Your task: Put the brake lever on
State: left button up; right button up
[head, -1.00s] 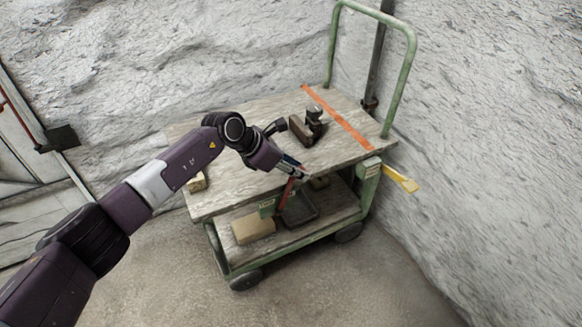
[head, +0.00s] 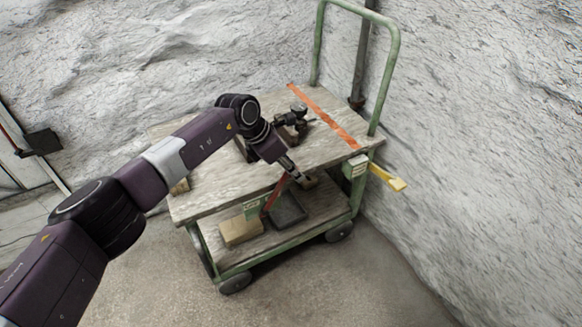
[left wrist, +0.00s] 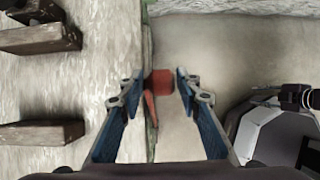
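A green hand cart with a worn wooden top (head: 215,190) stands by the rock wall. A red lever (head: 270,201) rises at a slant from a green labelled plate (head: 251,209) on its front side. A yellow lever (head: 387,178) sticks out from a bracket at the right corner. Which one is the brake lever is not readable here. My left gripper (head: 300,178) is at the cart's front edge, by the red lever's upper end. In the left wrist view, the red knob (left wrist: 160,81) lies between the open blue fingers, with gaps visible on both sides. My right gripper is not visible.
Dark blocks and a black fitting (head: 293,117) stand on the cart top, partly behind my left wrist. An orange strip (head: 322,115) crosses the top. The lower shelf carries a tan block (head: 240,231) and a black tray (head: 288,209). Floor in front is clear.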

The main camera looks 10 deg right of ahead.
pick_arm(q)
jog(key=shift+o, duration=1.2)
jog(key=shift+s+d+f, duration=0.2)
jog(key=shift+s+d, duration=0.15)
jog(key=shift+w, duration=0.15)
jog(key=shift+w+a+r, duration=0.1)
jog(key=shift+a+r, duration=0.05)
jog(key=shift+r, duration=0.05)
jog(key=shift+a+r, duration=0.25)
jog(key=shift+r, duration=0.2)
jog(key=v, duration=1)
jog(key=shift+r, duration=0.4)
